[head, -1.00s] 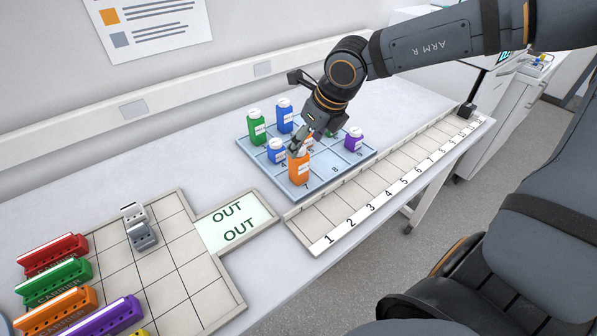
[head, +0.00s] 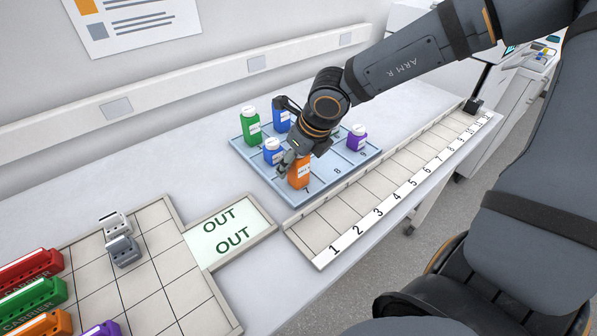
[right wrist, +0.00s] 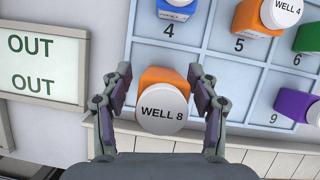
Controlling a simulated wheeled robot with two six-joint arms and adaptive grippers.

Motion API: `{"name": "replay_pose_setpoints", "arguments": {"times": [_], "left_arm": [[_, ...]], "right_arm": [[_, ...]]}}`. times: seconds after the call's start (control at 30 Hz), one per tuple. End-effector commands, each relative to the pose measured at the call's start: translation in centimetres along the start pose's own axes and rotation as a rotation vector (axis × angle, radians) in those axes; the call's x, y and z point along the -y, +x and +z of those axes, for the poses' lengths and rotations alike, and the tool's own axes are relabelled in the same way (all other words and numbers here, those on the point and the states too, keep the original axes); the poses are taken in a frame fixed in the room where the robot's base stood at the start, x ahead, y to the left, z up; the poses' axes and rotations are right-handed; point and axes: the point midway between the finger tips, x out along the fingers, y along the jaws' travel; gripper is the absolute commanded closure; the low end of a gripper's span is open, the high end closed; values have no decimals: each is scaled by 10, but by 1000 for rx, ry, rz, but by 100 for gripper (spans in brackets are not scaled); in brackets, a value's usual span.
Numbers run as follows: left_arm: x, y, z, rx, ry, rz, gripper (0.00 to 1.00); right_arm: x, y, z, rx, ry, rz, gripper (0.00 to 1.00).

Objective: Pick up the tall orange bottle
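The tall orange bottle (head: 299,176) stands in the front cell, number 7, of the blue-grey gridded tray (head: 336,184). My right gripper (head: 291,164) is over its upper part and hides its cap in the head view. In the right wrist view, the orange bottle (right wrist: 164,76) has a white cap marked WELL 8. The right gripper (right wrist: 162,98) is open there, one finger on each side of the bottle, with a narrow gap showing on both sides. My left gripper is not in view.
A blue bottle (head: 273,152) stands close behind the orange one. Green (head: 250,127) and purple (head: 356,138) bottles share the tray. A second orange bottle (right wrist: 246,21) stands in cell 5. A numbered rack (head: 345,217) and an OUT pad (head: 230,230) lie nearby.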

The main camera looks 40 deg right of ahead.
Motion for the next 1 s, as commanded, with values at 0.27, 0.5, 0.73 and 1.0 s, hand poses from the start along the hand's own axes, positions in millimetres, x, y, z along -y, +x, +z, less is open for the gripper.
{"name": "replay_pose_setpoints", "arguments": {"times": [0.27,0.5,0.73,1.0], "left_arm": [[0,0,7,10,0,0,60],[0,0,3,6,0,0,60],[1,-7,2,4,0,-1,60],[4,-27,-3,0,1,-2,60]], "right_arm": [[0,0,0,0,0,0,82],[0,0,0,0,0,0,92],[2,-8,4,1,2,-1,92],[10,-38,18,3,6,-1,92]]}}
